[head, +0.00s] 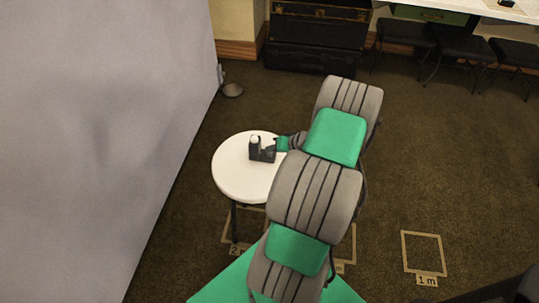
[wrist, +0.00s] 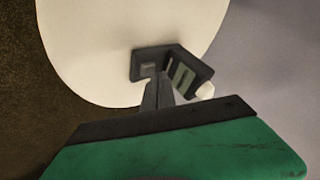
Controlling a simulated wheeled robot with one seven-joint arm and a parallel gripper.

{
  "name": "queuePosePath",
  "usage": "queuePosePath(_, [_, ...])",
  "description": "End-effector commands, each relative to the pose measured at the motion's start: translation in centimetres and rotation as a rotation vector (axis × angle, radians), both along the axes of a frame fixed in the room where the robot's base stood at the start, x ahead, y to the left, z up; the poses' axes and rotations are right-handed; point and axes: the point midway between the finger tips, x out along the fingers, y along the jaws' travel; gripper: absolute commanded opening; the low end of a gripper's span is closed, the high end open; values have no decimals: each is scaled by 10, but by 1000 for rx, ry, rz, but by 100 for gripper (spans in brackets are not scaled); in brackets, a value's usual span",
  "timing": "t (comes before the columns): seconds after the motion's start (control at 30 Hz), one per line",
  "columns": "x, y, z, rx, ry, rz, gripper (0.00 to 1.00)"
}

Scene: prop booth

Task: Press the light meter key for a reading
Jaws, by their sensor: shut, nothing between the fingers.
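The light meter (head: 264,154) stands on a round white table, a dark body with a white dome on top. In the wrist view the light meter (wrist: 196,67) shows its dark base, a raised part with a greenish panel, and the white dome at the lower right. A small grey key (wrist: 148,69) sits on the base's left part. My gripper (wrist: 158,85) is shut and empty, its fingertips just below the key in the picture; I cannot tell whether they touch it. In the head view my gripper (head: 277,144) is at the meter's right side, partly hidden by my arm.
The round table (head: 232,178) is otherwise bare. A large grey panel (head: 90,130) stands to the left. Floor markings (head: 423,254) lie at the right. Dark cases (head: 312,58) and stools (head: 465,45) stand at the back.

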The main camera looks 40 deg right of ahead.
Motion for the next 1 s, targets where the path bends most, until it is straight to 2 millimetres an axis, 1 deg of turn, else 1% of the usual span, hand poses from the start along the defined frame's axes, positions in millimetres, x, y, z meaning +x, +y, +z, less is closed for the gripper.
queuePosePath(1.0, [0, 0, -8, 1, 0, -1, 0])
